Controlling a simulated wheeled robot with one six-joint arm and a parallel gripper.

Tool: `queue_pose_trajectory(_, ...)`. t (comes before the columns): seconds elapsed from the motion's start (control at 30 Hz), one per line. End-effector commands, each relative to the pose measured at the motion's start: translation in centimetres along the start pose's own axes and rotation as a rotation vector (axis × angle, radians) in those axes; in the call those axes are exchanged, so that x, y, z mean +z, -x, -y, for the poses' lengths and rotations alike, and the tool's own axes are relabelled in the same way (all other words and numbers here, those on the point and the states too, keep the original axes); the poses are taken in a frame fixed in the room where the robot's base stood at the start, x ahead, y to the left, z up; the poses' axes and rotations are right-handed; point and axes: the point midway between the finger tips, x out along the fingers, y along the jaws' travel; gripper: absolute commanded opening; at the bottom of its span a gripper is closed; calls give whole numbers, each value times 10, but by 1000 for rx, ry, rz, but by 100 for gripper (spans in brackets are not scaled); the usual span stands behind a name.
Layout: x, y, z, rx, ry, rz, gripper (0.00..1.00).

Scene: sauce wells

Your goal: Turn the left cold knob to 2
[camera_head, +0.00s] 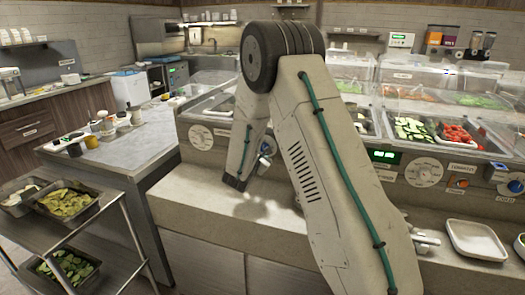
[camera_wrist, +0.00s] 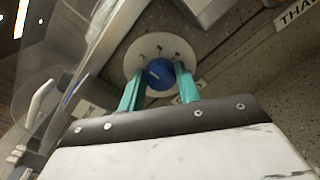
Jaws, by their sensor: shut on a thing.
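In the wrist view, a round blue knob (camera_wrist: 161,79) sits at the centre of a pale round dial plate (camera_wrist: 137,57) on a speckled grey panel. The knob carries a short light pointer mark. The plate has small dark markings, too blurred to read as numbers. My gripper (camera_wrist: 160,84) is shut on the blue knob, one teal finger on each side of it. In the head view, my arm crosses the middle of the picture and the fingers cannot be made out. A small blue part (camera_head: 265,148) shows there beside my arm.
A glass guard (camera_wrist: 60,60) runs close by on the left in the wrist view. In the head view, the counter ledge (camera_head: 180,190) is bare at left. A white tray (camera_head: 476,240) sits on the right. An orange knob (camera_head: 457,182) and another blue knob (camera_head: 515,187) are further right.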

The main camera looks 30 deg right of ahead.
Motion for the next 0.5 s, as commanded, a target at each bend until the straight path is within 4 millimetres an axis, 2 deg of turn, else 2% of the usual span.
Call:
queue_pose_trajectory(0.23,0,0,1,-1,1,-1,11)
queue_pose_trajectory(0.27,0,0,1,-1,1,-1,39)
queue_pose_trajectory(0.3,0,0,1,-1,1,-1,50)
queue_pose_trajectory(0.33,0,0,1,-1,1,-1,55)
queue_pose_trajectory(0.5,0,0,0,-1,1,-1,55)
